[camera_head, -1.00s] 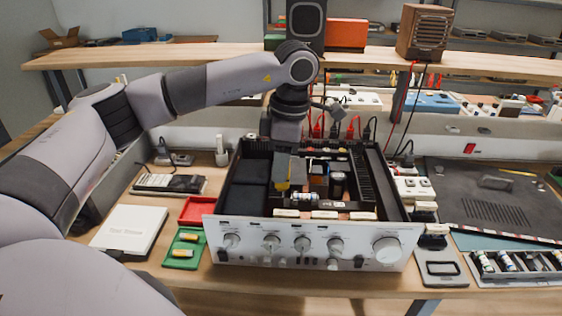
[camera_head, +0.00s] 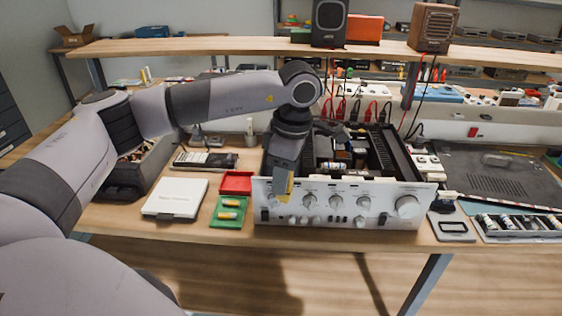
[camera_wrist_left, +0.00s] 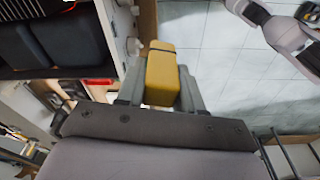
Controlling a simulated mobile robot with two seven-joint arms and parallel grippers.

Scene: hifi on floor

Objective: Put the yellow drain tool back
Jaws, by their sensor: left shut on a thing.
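The yellow drain tool (camera_head: 284,188) is held in my left gripper (camera_head: 283,196), in front of the left part of the hi-fi's silver front panel. In the left wrist view the yellow block of the tool (camera_wrist_left: 162,78) sits between the fingers of the left gripper (camera_wrist_left: 160,88), with the floor beyond it. The left gripper is shut on it and points down. The hi-fi (camera_head: 345,212) stands open-topped on the bench, its inner parts showing. The lower end of the tool is hard to make out. My right gripper is not in view.
A green tray (camera_head: 229,219) with yellow pieces and a red tray (camera_head: 236,182) lie left of the hi-fi. A white box (camera_head: 175,198) lies further left. A grey frame (camera_head: 452,228) and a parts rack (camera_head: 520,236) lie to the right. Floor is clear in front.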

